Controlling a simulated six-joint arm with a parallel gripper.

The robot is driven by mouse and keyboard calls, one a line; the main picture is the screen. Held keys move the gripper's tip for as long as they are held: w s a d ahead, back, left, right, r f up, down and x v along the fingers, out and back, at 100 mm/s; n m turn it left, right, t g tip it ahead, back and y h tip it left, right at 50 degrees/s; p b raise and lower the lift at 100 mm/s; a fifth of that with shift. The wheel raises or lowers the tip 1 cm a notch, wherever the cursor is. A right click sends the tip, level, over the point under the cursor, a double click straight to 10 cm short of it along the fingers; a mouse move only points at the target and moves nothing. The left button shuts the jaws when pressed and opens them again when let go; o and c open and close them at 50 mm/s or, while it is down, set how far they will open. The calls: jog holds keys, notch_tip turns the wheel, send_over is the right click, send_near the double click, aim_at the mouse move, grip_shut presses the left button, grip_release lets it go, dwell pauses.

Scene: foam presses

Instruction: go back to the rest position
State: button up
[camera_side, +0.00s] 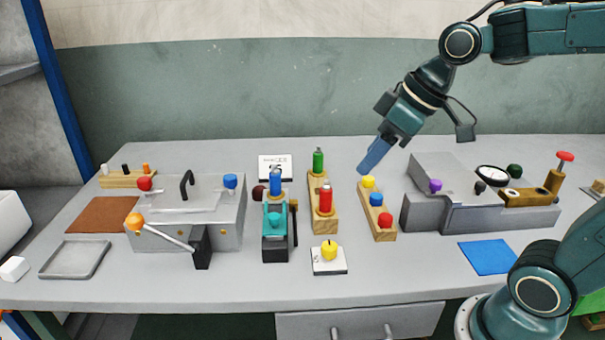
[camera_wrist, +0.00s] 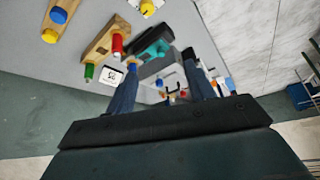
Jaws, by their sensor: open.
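My gripper (camera_side: 373,157) hangs in the air above the rear middle of the table, tilted down and to the left. Its blue fingers overlap in the side view. In the wrist view my gripper (camera_wrist: 160,66) shows two fingers spread apart, with nothing held between them. In the side view the fingertips appear just above the yellow knob (camera_side: 368,182) of a wooden block; the exact gap cannot be told.
Below stand a wooden rack (camera_side: 325,222) with green and red cylinders, a teal press (camera_side: 275,225), a grey box with an orange-knobbed lever (camera_side: 135,221), and a grey fixture (camera_side: 470,210). A blue mat (camera_side: 487,257) lies bare at the right front. The air around my gripper looks clear.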

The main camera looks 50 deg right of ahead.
jog(key=s+d+f+m+h, duration=0.1)
jog(key=s+f+m, duration=0.1)
jog(key=s, duration=0.9)
jog(key=shift+s+d+f+m+h, duration=0.2)
jog(key=shift+d+m+h, duration=0.2)
jog(key=shift+m, duration=0.4)
